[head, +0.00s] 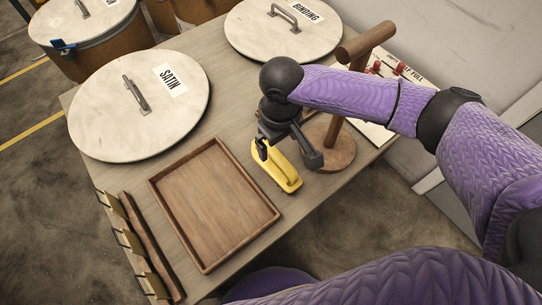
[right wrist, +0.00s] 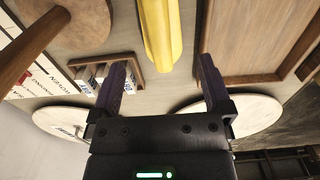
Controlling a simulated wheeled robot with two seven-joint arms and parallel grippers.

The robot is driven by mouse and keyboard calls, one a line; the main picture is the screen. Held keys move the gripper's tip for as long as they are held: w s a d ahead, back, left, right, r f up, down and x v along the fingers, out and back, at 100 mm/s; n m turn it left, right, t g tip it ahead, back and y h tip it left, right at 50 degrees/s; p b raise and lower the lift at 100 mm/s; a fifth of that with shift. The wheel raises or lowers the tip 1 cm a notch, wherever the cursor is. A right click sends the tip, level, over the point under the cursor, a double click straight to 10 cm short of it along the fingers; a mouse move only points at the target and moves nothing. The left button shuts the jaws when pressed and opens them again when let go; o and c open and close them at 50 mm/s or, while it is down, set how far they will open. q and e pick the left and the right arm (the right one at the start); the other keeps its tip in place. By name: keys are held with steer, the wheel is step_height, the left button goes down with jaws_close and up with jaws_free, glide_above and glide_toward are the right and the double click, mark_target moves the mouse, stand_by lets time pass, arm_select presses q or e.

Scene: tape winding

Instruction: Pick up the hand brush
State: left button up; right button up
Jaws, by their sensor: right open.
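The yellow hand brush (head: 277,173) lies on the table between the wooden tray and the round wooden stand; its bristles cannot be made out. My right gripper (head: 288,156) is open and empty, pointing down over the brush and partly covering it in the head view. In the right wrist view, the brush (right wrist: 159,35) shows ahead of the gap between the two spread fingers (right wrist: 160,78); no contact shows. My left gripper is not in view.
The empty wooden tray (head: 273,216) is left of the brush. The round stand base (head: 340,155) with its post is close on the right. Lids marked SATIN (head: 105,108) and BINDING (head: 260,42) lie behind. A slotted wooden rack (head: 150,250) is at the near left edge.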

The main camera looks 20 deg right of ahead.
mark_target(278, 156)
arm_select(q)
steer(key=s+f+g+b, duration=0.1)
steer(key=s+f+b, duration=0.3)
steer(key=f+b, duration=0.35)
arm_select(e)
step_height(278, 156, down, 10)
steer(key=shift+w+r+b, duration=0.1)
steer(key=shift+w+b, duration=0.05)
steer(key=shift+b, duration=0.15)
steer(key=shift+r, duration=0.3)
steer(key=shift+c, duration=0.3)
steer(key=c, duration=1.1)
steer(key=shift+o, duration=0.2)
step_height(278, 156, up, 10)
steer(key=p, duration=1.1)
steer(key=shift+r+p, duration=0.15)
steer(key=shift+p, duration=0.2)
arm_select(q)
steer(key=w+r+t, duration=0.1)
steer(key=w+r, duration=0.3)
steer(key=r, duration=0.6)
